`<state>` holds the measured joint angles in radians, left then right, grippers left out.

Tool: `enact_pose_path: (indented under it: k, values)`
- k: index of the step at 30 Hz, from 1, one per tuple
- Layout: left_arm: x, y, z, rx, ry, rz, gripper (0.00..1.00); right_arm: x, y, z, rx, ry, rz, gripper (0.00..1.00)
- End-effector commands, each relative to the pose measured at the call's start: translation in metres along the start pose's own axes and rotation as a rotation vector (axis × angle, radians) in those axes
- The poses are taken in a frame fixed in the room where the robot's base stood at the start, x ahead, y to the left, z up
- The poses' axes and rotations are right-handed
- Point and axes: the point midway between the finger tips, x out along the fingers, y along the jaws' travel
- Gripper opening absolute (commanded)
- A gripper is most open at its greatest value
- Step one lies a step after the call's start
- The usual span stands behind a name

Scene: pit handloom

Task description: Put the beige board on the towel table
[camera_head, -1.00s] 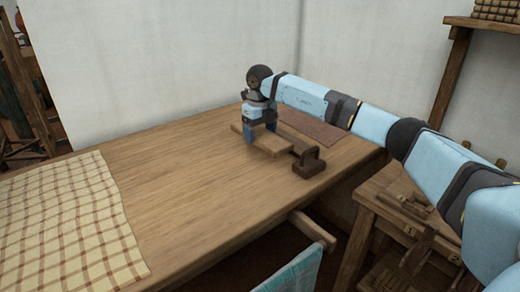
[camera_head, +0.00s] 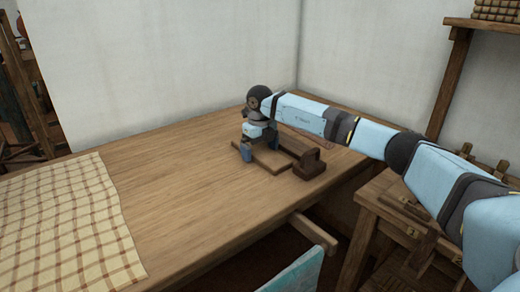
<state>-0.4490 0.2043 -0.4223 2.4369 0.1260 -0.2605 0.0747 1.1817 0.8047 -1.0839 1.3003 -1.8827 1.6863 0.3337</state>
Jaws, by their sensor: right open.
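The beige board (camera_head: 272,161) lies on the wooden towel table (camera_head: 190,180), toward its far right part. My right gripper (camera_head: 256,148) is directly over the board's left part, pointing down, with its blue fingers low around it. The fingers are open; whether they touch the board I cannot tell. The arm and gripper hide part of the board. A checked cream towel (camera_head: 70,225) lies flat on the left of the same table. My left gripper is not in view.
A dark wooden block with a handle (camera_head: 309,170) stands just right of the board. A reddish mat (camera_head: 320,138) is mostly hidden behind my right arm. A lower wooden bench (camera_head: 372,205) stands at the right. The middle of the table is clear.

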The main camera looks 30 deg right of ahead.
Motion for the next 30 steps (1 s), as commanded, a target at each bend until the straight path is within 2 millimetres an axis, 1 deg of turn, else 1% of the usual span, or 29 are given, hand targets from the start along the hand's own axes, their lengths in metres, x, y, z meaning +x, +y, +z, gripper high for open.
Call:
enact_pose_path:
  k: [2,5,11,14,18,21,24,30]
  values:
    - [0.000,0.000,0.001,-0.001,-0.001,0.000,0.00,-0.003,0.000,0.000,0.000,-0.001,0.000,1.00]
    - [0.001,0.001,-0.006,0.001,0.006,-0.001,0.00,-0.016,0.000,0.000,0.000,-0.003,0.000,1.00]
    - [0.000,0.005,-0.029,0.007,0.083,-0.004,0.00,-0.059,0.000,0.000,0.000,-0.003,0.000,1.00]
    - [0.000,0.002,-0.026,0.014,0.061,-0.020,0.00,-0.080,0.000,0.000,0.001,-0.003,0.000,1.00]
    - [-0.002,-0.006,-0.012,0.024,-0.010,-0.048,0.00,-0.104,0.000,0.000,0.000,-0.002,0.000,1.00]
    - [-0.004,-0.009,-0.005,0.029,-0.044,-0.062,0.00,-0.115,0.000,0.000,0.000,-0.001,0.000,1.00]
    - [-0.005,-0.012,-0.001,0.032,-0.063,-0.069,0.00,-0.121,0.000,0.000,0.000,-0.001,0.000,1.00]
    - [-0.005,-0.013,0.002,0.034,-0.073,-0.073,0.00,-0.123,0.000,0.000,0.000,0.000,0.001,1.00]
